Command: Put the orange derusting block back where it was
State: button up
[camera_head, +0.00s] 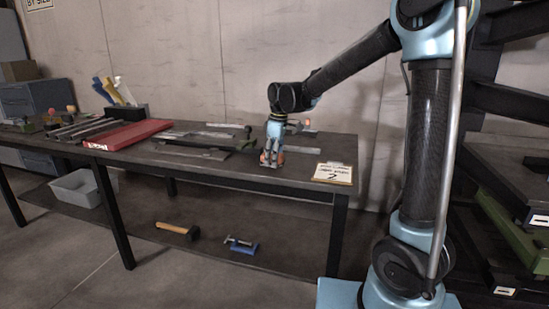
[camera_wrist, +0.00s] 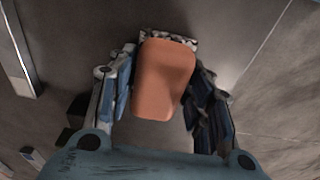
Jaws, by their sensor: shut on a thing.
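The orange derusting block (camera_wrist: 163,80) fills the middle of the wrist view, a rounded orange slab. My gripper (camera_head: 271,160) is shut on it, with a finger along its left side and one along its right side. In the head view the gripper points down at the right part of the dark workbench (camera_head: 315,146). Only small orange patches show there between the fingers. Whether the block touches the bench top cannot be told.
A white card (camera_head: 333,173) lies at the bench's front right corner. Metal bars (camera_head: 205,150) lie left of the gripper, then a red case (camera_head: 127,134). A hammer (camera_head: 178,230) and a blue clamp (camera_head: 241,244) lie on the lower shelf, with a grey bin (camera_head: 82,187) farther left.

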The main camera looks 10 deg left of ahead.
aim_at(281, 154)
jog(key=shift+f, duration=0.15)
jog(key=o, duration=1.1)
notch_tip(281, 154, up, 18)
jog(key=d, duration=0.2)
jog(key=shift+d, duration=0.4)
jog(key=s+d+f+m, duration=0.3)
jog(key=d, duration=0.5)
jog(key=s+d+f+m+t, duration=0.1)
jog(key=s+d+f+m, duration=0.2)
jog(key=d, duration=0.6)
jog(key=s+d+f+m, duration=0.3)
jog(key=d, duration=0.5)
jog(key=s+d+f+m, duration=0.4)
jog(key=s+d+f, duration=0.2)
jog(key=f, duration=0.3)
jog(key=s+d+f+m+t+h, duration=0.1)
jog(key=s+d+f+m, duration=0.3)
jog(key=s+d+f, duration=0.3)
jog(key=shift+s+f, duration=0.65)
jog(key=shift+f, duration=0.25)
